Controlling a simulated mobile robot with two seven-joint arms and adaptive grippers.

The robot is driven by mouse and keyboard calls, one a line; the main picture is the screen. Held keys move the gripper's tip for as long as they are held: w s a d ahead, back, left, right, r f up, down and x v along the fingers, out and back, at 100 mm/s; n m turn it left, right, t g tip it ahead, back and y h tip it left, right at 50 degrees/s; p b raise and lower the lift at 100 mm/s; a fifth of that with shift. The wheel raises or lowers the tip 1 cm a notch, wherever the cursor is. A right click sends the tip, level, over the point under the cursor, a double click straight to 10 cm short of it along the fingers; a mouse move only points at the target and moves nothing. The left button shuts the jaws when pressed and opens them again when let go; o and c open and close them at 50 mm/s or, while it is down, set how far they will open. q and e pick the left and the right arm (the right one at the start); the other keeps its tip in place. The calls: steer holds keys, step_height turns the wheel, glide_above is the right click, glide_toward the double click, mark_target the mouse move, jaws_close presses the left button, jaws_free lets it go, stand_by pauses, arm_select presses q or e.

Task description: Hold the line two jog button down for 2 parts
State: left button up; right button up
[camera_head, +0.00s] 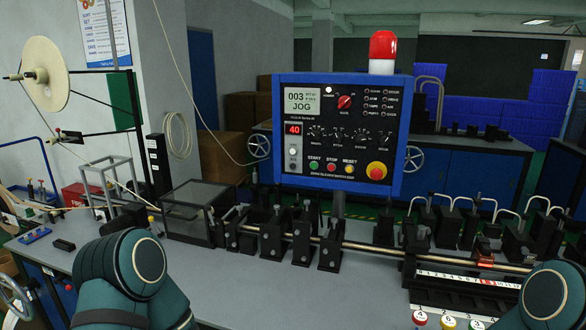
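A blue-framed control panel (340,135) stands upright at the back middle of the bench. Its screen (302,100) reads 003 and JOG, with smaller text too fine to be sure of. A red number display (293,129) reads 40, with a pale round button or knob (292,152) below it. A green START button (314,167), a red STOP button (332,167) and a yellow button (350,168) sit along the bottom. I cannot tell which control is the line two jog button. Only rounded teal links of my two arms show at the lower corners; both grippers are out of view.
A red-over-yellow emergency stop (376,171) is at the panel's lower right. Black fixtures (302,242) on a metal rail cross the bench. A pale tape reel (38,74) hangs at the left. Numbered knobs (448,322) show at the bottom right. The grey bench top (270,295) is clear in front.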

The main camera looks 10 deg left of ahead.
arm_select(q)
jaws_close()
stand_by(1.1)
